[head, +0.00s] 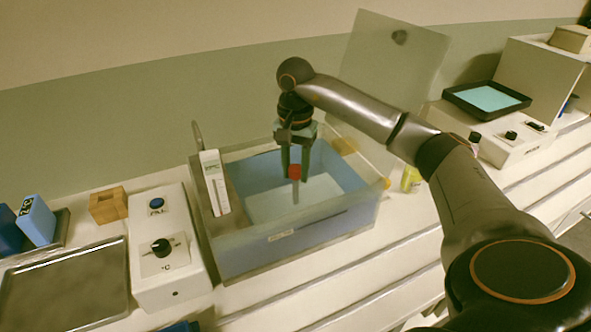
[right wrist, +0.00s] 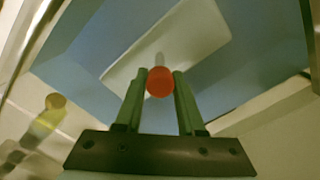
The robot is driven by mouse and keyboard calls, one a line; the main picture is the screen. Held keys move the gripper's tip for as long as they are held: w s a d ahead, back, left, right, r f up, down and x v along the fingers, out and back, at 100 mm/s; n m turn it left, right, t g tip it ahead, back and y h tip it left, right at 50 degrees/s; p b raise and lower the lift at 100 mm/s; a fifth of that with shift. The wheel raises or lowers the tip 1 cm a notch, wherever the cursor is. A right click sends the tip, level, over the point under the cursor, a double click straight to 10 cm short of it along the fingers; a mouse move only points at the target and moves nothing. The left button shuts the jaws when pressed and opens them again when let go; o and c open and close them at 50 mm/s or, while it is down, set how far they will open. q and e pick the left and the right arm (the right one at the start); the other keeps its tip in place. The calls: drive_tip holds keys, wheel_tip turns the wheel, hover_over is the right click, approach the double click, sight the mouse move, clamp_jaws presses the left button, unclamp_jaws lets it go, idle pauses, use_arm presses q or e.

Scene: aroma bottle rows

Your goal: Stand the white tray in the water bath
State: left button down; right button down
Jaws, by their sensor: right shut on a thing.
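The water bath (head: 262,256) is a clear-walled tank with blue inside, standing on the bench in the head view. The white tray (head: 268,204) is a pale flat plate inside the bath's walls; it also shows in the right wrist view (right wrist: 205,38). A thin pale stem rises from it to a red knob (head: 295,172). My right gripper (head: 295,175) points down over the bath, its green fingers shut on the red knob. I cannot tell whether the tray touches the bath's floor. My left gripper is not in view.
A white control box (head: 160,262) with a dial stands left of the bath. A white thermometer card (head: 214,182) is at the bath's left wall. A raised clear lid (head: 395,60) is behind. A yellow-capped vial (head: 411,179) stands close on the right.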

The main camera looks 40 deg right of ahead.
drive_tip(key=shift+f, duration=0.15)
drive_tip(key=c, duration=0.5)
unclamp_jaws()
use_arm(q)
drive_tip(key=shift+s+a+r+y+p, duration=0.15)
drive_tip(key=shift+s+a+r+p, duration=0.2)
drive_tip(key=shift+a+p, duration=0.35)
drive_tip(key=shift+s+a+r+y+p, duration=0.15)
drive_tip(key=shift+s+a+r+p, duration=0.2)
drive_tip(key=shift+p, duration=0.55)
use_arm(e)
drive_tip(key=shift+r, duration=6.2)
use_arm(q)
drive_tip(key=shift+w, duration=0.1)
